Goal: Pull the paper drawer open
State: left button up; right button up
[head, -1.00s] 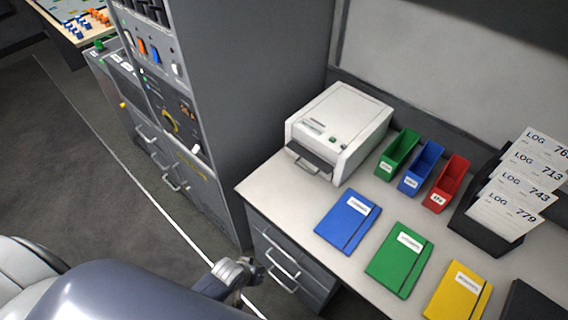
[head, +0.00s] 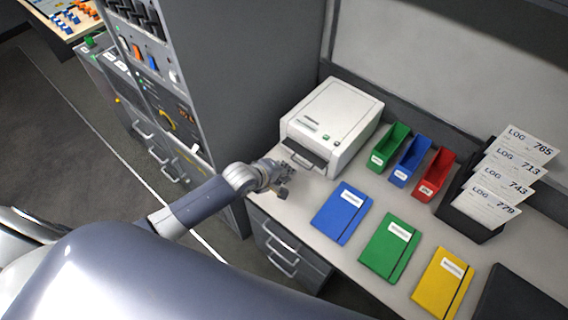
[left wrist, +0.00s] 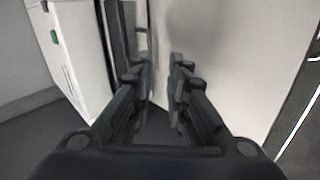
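A white printer-like machine (head: 340,112) stands on the desk in the head view, with a dark drawer (head: 303,151) low in its front face. I take this to be the paper drawer; whether it sits fully in I cannot tell. My left gripper (head: 284,186) is just in front of the machine, above the desk's near left edge. In the left wrist view my left gripper (left wrist: 160,66) is open and empty, its fingers apart. The white machine (left wrist: 78,50) is at the left there, with a dark part of its front near the fingertips; contact is unclear. My right gripper is not in view.
Green (head: 390,145), blue (head: 411,160) and red (head: 434,175) bins stand right of the machine. Blue (head: 341,213), green (head: 390,246) and yellow (head: 443,284) folders lie on the desk. Metal-handled drawers (head: 281,250) are below. A tall grey cabinet (head: 240,75) stands left.

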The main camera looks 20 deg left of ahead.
pick_arm(q)
jog(key=shift+n, duration=0.5)
jog(key=w+f+b, duration=0.1)
jog(key=b, duration=0.1)
jog(key=w+f+b, duration=0.1)
jog(key=w+b, duration=0.1)
jog(key=w+f+b, duration=0.1)
jog(key=b, duration=0.1)
jog(key=shift+w+d, duration=0.3)
jog(key=shift+b+x, duration=1.2)
jog(key=shift+x, duration=0.5)
jog(key=shift+w+d, duration=0.1)
jog(key=shift+w, duration=0.2)
jog(key=shift+c, duration=0.6)
